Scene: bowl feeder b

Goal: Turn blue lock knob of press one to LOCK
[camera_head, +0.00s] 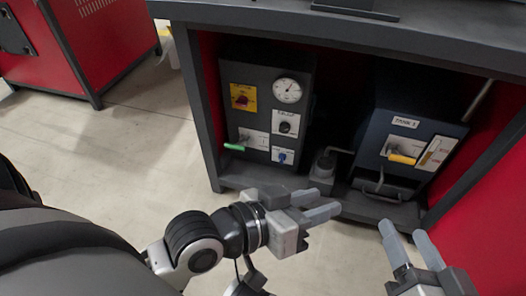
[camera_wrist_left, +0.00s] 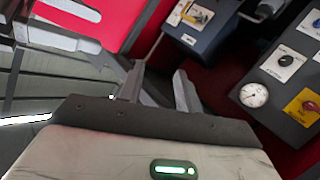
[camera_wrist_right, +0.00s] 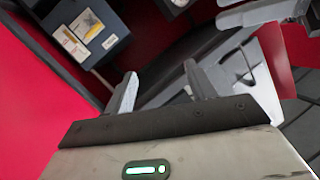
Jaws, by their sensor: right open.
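The blue lock knob (camera_head: 282,157) is small, on a white plate low on the front of the dark grey unit with the gauge (camera_head: 266,100). Its exact pointing direction is too small to tell. My left gripper (camera_head: 322,204) is in front of and below this unit, fingers apart and empty, pointing right. Its fingers also show apart in the left wrist view (camera_wrist_left: 160,88). My right gripper (camera_head: 410,240) is at the lower right, open and empty, below the second unit. In the right wrist view its fingers (camera_wrist_right: 160,88) are apart with nothing between.
Above the blue knob are a black knob (camera_head: 288,124), a round gauge (camera_head: 287,91) and a red knob (camera_head: 243,97). A green-handled lever (camera_head: 234,147) is at left. A second unit (camera_head: 410,135) has a yellow handle (camera_head: 402,159). The frame post (camera_head: 197,110) and tabletop (camera_head: 370,22) enclose both.

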